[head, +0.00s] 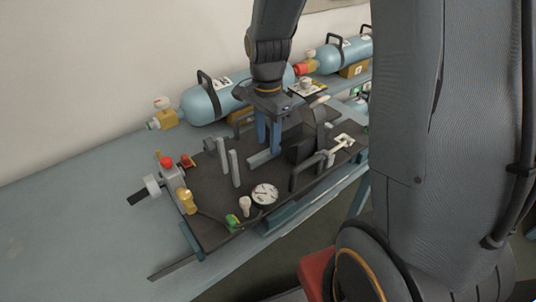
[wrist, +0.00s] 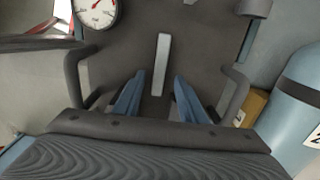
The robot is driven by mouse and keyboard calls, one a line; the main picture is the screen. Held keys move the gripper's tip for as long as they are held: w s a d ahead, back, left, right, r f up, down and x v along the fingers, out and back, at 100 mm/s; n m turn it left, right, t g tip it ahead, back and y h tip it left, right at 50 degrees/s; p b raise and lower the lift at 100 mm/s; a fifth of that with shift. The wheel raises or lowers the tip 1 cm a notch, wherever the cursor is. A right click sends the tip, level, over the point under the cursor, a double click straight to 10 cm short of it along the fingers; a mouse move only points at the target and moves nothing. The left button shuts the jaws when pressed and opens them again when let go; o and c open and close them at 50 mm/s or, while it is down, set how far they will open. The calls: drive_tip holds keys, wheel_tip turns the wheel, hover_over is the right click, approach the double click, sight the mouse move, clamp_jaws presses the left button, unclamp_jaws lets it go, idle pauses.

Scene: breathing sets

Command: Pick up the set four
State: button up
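A dark flat plate (head: 215,190) carrying fittings lies on the blue bench and looks like a breathing set. I cannot read a number four on it. My gripper (head: 268,148) points down over the plate, with its two blue fingers low above it. In the wrist view my gripper (wrist: 160,82) is open, fingers apart, with a light grey bar (wrist: 161,62) showing between them. Dark looped handles stand on both sides, the left one (wrist: 78,75) and the right one (wrist: 236,92). No contact with either shows. A round white gauge (head: 264,194) sits at the plate's front.
A light blue cylinder (head: 207,102) with a black handle lies behind the plate. Another blue cylinder (head: 343,55) lies farther back right. Upright grey posts (head: 234,168) stand left of my gripper. The bench (head: 60,215) is clear at left.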

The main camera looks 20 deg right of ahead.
sight(268, 150)
drive_tip(key=shift+s+f+p, duration=0.1)
drive_tip(key=shift+f+p, duration=0.3)
drive_tip(key=shift+f, duration=1.3)
clamp_jaws()
drive_tip(key=shift+r, duration=0.1)
